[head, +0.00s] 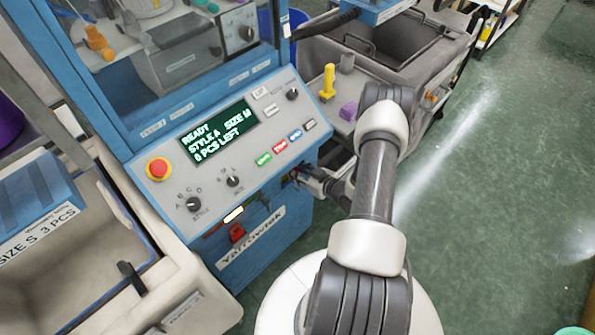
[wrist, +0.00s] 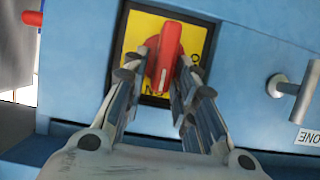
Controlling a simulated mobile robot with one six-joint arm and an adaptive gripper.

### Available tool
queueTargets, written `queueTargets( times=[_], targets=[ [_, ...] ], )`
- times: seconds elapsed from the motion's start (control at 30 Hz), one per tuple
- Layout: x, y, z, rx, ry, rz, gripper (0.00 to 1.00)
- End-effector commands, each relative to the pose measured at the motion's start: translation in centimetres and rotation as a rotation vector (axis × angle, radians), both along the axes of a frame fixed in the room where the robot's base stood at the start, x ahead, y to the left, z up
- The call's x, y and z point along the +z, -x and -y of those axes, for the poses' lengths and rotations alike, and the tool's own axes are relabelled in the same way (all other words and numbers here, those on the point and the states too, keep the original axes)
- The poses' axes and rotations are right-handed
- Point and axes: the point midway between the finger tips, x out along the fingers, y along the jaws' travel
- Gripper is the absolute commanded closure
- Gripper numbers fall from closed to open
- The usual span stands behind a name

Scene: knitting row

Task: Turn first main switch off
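The main switch is a red handle (wrist: 168,50) on a yellow plate (wrist: 133,36) in a dark frame, set in a blue panel in the wrist view. The handle stands nearly upright in that picture, and lettering on the plate is partly covered. In the head view my gripper (head: 308,178) is at the lower right front of the blue machine (head: 270,245); the switch there is hidden.
A metal latch (wrist: 295,90) sticks out right of the switch in the wrist view. The console above has a display (head: 218,132), a red emergency button (head: 158,168) and several knobs. A grey bin (head: 400,45) stands behind my arm. Green floor is free at right.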

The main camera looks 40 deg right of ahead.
Motion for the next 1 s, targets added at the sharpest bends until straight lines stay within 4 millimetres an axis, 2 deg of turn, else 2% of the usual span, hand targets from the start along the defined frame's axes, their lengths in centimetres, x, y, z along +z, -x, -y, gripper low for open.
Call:
queueTargets(
  times=[0.03,0.3,0.73,1.0],
  targets=[
    [-0.04,0.02,-0.02,0.000,0.000,-0.001,0.82],
    [-0.14,0.06,-0.05,0.000,-0.001,-0.004,1.00],
    [-0.42,0.16,-0.22,-0.001,0.020,-0.007,1.00],
    [-0.61,0.25,-0.67,0.000,0.154,0.000,1.00]
  ],
)
